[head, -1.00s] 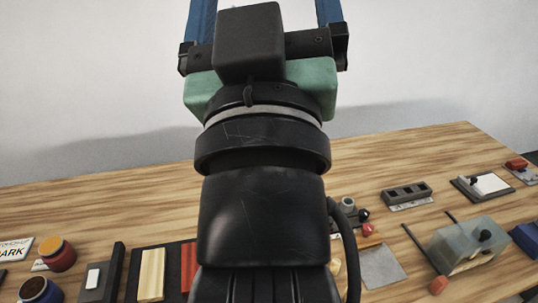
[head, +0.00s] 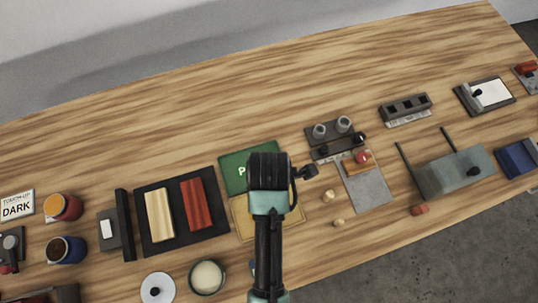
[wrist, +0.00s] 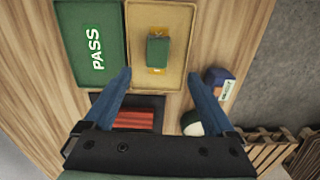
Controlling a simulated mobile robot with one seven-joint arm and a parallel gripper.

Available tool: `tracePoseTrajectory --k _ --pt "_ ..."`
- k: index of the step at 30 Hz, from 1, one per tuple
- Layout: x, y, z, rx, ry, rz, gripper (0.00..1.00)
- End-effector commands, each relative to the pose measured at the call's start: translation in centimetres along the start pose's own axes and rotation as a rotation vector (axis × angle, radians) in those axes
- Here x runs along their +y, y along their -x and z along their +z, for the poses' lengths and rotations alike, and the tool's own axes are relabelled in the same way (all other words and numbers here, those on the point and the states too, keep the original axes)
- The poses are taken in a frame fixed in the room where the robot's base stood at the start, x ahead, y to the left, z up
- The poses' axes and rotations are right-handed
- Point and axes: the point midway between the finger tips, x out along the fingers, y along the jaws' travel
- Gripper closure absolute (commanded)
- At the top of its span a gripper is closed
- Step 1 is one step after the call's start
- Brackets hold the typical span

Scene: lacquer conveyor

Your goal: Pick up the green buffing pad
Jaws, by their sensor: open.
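The green buffing pad (wrist: 158,50) shows in the wrist view as a small green block lying in a tan tray (wrist: 178,85). A yellow piece (wrist: 157,30) shows at its ends, seemingly under it. My gripper (wrist: 160,76) is open and empty. Its two blue fingers are spread wide, with the pad beyond the fingertips and between their lines. I cannot tell the height above the pad. In the head view the pad and my fingers are hidden behind my arm, while part of the tan tray (head: 240,217) shows.
A green PASS tray (wrist: 75,50) adjoins the tan tray. A dark tray (head: 207,228) with a red block (head: 196,205) and a cream block (head: 159,215) lies to the left. A blue labelled object (wrist: 219,80) and a pale round thing (wrist: 192,122) are close by. The bench's back is clear.

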Motion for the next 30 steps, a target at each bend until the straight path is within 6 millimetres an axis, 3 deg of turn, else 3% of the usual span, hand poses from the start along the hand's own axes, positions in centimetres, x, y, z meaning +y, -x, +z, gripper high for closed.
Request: tracePoseTrajectory --k 6,14,24,30 --pt "0.1 -4.0 0.0 0.0 -0.001 0.0 0.1" --pt "0.2 -5.6 0.1 -0.001 -0.003 0.004 0.1" --pt "0.3 -9.7 0.1 -0.001 -0.003 0.004 0.1" --pt "0.4 -10.4 0.1 -0.002 -0.003 0.006 0.1"
